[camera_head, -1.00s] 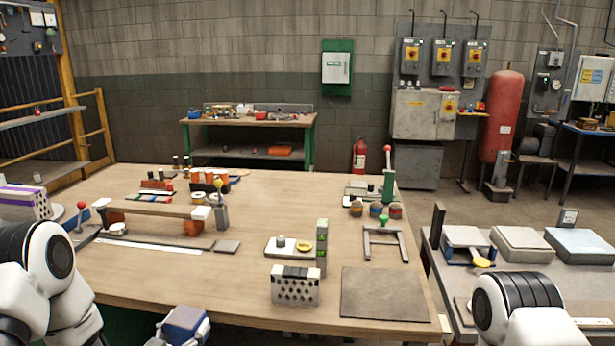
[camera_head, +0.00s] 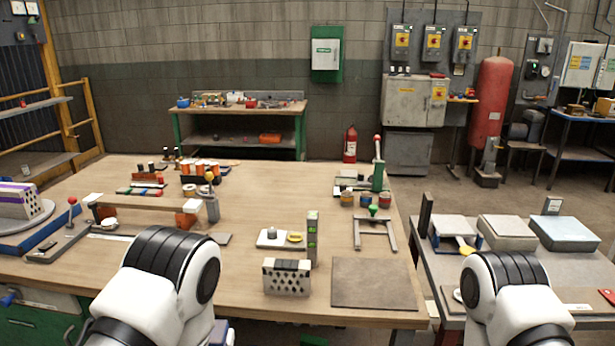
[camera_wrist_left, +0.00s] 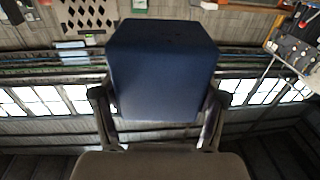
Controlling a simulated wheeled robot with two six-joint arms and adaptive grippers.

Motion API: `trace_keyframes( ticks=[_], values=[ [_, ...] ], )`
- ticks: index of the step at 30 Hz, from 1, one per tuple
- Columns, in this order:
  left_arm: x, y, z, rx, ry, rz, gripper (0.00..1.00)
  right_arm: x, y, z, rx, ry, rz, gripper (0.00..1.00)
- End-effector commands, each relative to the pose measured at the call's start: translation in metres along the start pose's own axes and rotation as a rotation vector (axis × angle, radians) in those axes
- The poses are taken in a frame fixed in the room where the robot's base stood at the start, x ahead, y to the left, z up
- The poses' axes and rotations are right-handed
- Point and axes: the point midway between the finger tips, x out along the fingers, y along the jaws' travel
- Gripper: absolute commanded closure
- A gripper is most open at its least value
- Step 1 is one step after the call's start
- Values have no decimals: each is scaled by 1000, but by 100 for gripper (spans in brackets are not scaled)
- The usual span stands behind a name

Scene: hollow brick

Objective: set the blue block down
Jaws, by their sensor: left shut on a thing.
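The blue block (camera_wrist_left: 160,70) fills the middle of the left wrist view. My left gripper (camera_wrist_left: 158,98) is shut on it, with one finger at each side. In the head view my left arm reaches in at the lower left, in front of the bench's near edge. It hides most of the gripper and block there. My right arm shows at the lower right, but its gripper is out of view.
The wooden bench (camera_head: 250,295) carries a flat brown mat (camera_head: 374,283) at its front right. A perforated pale brick (camera_head: 287,277) and an upright green-marked post (camera_head: 312,240) stand left of the mat. A grey side table (camera_head: 590,262) is at the right.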

Motion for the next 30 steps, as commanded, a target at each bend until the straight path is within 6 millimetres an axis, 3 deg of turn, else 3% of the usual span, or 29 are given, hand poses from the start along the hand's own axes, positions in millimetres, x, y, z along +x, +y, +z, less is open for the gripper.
trace_keyframes(
  ticks=[11, 19, 23, 26, 30],
  values=[
    [0, 0, 3, 0, -1, 1, 76, 0, 0, 0, 0, 0, 0, 100],
    [7, 18, 36, -3, 1, 151, 76, 2, 0, 0, 0, 0, 0, 100],
    [23, 1, 38, -3, 6, 209, 76, 10, 0, 0, 0, 0, 0, 100],
    [37, -22, 30, -3, 8, 234, 76, 18, 0, 0, 0, 0, 0, 100],
    [54, -72, 6, -4, 10, 219, 76, 32, 0, 0, 0, 0, 0, 100]
  ],
)
